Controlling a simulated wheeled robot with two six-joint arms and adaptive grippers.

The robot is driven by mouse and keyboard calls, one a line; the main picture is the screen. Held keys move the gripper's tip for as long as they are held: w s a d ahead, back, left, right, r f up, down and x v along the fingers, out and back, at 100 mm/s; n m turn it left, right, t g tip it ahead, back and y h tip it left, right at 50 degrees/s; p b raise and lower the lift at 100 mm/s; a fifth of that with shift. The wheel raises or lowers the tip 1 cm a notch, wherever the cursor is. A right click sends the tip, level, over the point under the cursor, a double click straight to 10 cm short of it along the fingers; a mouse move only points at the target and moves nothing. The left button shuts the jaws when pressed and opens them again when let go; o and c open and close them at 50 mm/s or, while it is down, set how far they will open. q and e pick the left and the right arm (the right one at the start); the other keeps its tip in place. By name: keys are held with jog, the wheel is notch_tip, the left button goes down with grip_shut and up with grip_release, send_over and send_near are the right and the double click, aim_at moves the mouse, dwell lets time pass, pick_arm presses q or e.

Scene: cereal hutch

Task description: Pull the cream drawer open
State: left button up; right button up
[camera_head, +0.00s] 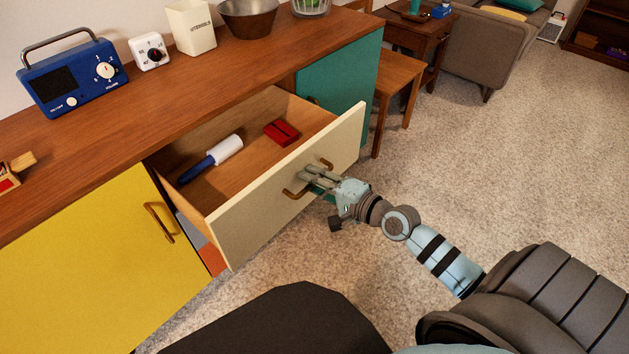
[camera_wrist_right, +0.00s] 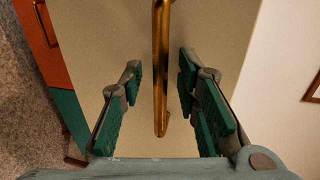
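The cream drawer (camera_head: 262,218) is pulled out from under the wooden counter, with its inside showing. A brass handle (camera_head: 289,194) is on its front, and it also shows in the right wrist view (camera_wrist_right: 160,70). My right gripper (camera_head: 306,177) is at the handle. In the right wrist view my right gripper (camera_wrist_right: 158,88) is open, with one finger on each side of the handle and a gap on both sides. Inside the drawer lie a white roller with a blue handle (camera_head: 215,156) and a red object (camera_head: 281,132). My left gripper is not in view.
A yellow door (camera_head: 90,265) with a brass handle is left of the drawer, and a teal door (camera_head: 345,78) is to its right. A blue radio (camera_head: 72,78), a white timer and a utensils pot stand on the counter. Carpet lies clear to the right.

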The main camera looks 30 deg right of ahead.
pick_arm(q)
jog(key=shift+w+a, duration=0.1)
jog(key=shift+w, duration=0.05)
pick_arm(e)
jog(key=shift+s, duration=0.15)
jog(key=f+v, duration=0.2)
jog(key=v, duration=1)
jog(key=shift+s+d, duration=0.3)
jog(key=shift+s, duration=0.25)
jog(key=shift+f, duration=0.1)
